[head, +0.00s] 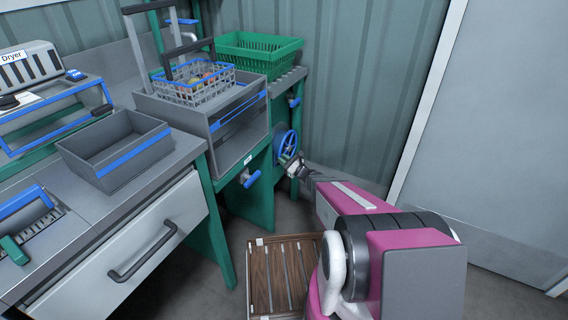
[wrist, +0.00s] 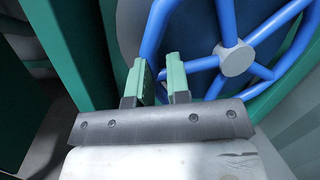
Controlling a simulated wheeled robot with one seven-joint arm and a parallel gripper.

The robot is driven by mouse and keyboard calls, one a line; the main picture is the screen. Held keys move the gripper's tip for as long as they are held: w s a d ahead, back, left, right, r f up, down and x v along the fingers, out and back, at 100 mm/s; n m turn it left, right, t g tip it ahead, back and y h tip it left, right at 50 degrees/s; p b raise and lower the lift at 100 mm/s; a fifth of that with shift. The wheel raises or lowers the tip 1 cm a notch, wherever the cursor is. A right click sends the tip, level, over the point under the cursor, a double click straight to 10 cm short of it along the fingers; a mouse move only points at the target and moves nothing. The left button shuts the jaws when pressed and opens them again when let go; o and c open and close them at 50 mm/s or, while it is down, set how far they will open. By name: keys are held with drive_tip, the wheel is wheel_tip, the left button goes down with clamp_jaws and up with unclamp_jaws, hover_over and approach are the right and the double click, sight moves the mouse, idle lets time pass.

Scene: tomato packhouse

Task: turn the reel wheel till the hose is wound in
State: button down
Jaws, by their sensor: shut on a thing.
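The blue reel wheel (head: 286,143) stands upright on the green frame in the head view, below the green crate. In the wrist view it fills the upper middle and right, with a blue rim (wrist: 153,32), blue spokes and a grey hub (wrist: 236,58). My gripper (head: 294,162) reaches the wheel's lower part in the head view. In the wrist view, the green fingers of my gripper (wrist: 160,78) are shut on the wheel's rim, left of the hub. A dark round face shows behind the spokes. I cannot make out any hose.
A slatted brown crate (head: 254,278) stands on the floor left of my arm. A green table leg (head: 215,220) and blue handle (head: 250,179) are left of the wheel. A pale door (head: 490,140) is at right. Some bare floor lies below the wheel.

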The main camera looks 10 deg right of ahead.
sight(285, 149)
drive_tip(key=shift+w+d+r+m+h, duration=0.1)
drive_tip(key=shift+r+m+h, duration=0.25)
drive_tip(key=shift+r+m, duration=0.8)
drive_tip(key=shift+w+d+r+m+h, duration=0.15)
drive_tip(key=shift+r+m+h, duration=0.35)
drive_tip(key=shift+m, duration=1.2)
drive_tip(key=shift+w+d+r+m+h, duration=0.1)
drive_tip(key=shift+r+m+h, duration=0.15)
drive_tip(key=shift+r+m, duration=0.95)
drive_tip(key=shift+f+m, duration=0.2)
drive_tip(key=shift+m, duration=0.15)
drive_tip(key=c, duration=1.1)
unclamp_jaws()
drive_tip(key=v, duration=1)
drive_tip(key=shift+s+d, duration=0.25)
drive_tip(key=shift+d, duration=0.05)
